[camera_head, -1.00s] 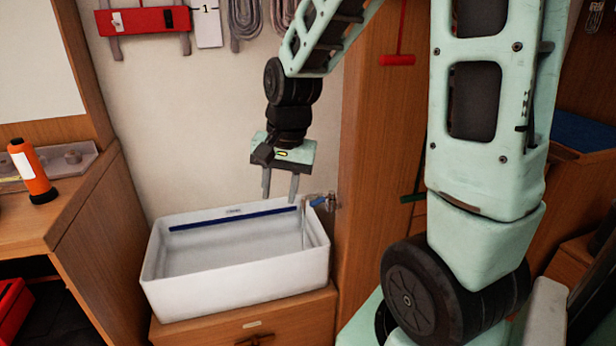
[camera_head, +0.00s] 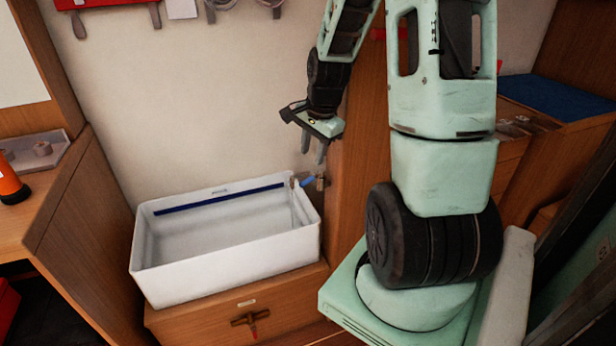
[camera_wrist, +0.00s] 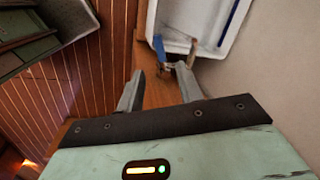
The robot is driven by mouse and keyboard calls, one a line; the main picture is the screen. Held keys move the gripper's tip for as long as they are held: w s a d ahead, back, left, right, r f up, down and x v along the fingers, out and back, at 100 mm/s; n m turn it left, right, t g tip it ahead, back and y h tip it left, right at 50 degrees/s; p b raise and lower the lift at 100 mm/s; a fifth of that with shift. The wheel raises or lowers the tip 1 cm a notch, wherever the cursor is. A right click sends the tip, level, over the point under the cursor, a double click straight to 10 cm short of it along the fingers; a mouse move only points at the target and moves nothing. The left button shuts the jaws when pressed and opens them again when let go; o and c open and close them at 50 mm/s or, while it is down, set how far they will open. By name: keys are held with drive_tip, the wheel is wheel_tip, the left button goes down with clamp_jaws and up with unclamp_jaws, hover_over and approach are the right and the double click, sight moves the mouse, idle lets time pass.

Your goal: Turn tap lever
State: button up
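The tap (camera_head: 319,184) is a small brassy fitting by the right back corner of the white basin, with a blue lever (camera_head: 307,182). In the wrist view the blue lever (camera_wrist: 159,48) shows just beyond the fingertips, with the brassy spout (camera_wrist: 193,50) to its right. My gripper (camera_head: 313,157) points down above the tap, its two grey fingers apart with nothing between them. In the wrist view my gripper (camera_wrist: 160,72) is open, and the tap body is partly hidden near the fingertips. I see no clear contact with the lever.
The white basin (camera_head: 225,259) stands on a wooden cabinet (camera_head: 190,325) with a T-shaped handle (camera_head: 250,318) on its front. A wooden panel (camera_head: 345,205) rises close to the right of the tap. A wooden counter (camera_head: 50,215) is at the left.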

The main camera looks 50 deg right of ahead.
sight(307, 180)
drive_tip(key=f, duration=0.2)
drive_tip(key=w+f, duration=0.1)
drive_tip(key=f, duration=0.2)
drive_tip(key=f+b, duration=0.1)
drive_tip(key=f, duration=0.2)
drive_tip(key=shift+w+d+f, duration=0.1)
drive_tip(key=shift+w+f, duration=0.1)
drive_tip(key=shift+w, duration=0.1)
clamp_jaws()
